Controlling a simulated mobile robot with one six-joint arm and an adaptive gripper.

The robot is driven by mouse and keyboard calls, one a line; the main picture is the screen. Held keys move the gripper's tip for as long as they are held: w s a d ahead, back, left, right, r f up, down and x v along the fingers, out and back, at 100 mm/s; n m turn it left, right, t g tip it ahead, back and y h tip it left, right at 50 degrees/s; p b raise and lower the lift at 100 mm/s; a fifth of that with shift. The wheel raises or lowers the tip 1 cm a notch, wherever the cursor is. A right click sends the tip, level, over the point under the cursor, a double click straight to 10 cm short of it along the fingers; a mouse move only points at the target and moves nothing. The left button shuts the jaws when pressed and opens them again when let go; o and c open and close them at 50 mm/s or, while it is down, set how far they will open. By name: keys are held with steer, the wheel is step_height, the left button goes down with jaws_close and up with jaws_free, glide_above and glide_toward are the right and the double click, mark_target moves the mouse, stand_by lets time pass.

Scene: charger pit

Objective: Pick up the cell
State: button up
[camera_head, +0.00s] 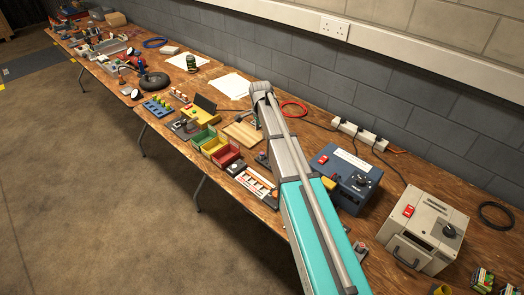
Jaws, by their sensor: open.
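No cell can be made out for certain in the head view; the small parts on the bench are too small to tell apart. A low white tray (256,182) with orange markings lies left of my arm, near the bench's front edge. A blue block (157,107) with several small pegs or cells stands farther along. My arm reaches up the middle of the view over the bench.
A dark blue box (345,181) with a red switch and a grey box (418,231) stand right of my arm. Yellow, green and red bins (226,157) stand left of it. A power strip (358,134) lies near the wall. The floor (95,190) in front is clear.

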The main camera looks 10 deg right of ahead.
mark_target(262, 153)
steer(key=shift+w, duration=0.4)
step_height(262, 153, down, 8)
steer(key=b, duration=0.8)
steer(key=shift+d+f, duration=0.1)
steer(key=shift+f, duration=0.1)
steer(key=shift+b, duration=0.35)
steer(key=shift+f, duration=0.15)
steer(key=f+b, duration=0.3)
steer(key=shift+w+d+f, duration=0.1)
steer(key=shift+d+f, duration=0.05)
steer(key=shift+d, duration=0.2)
steer(key=shift+f+b, duration=0.85)
steer(key=shift+b, duration=0.25)
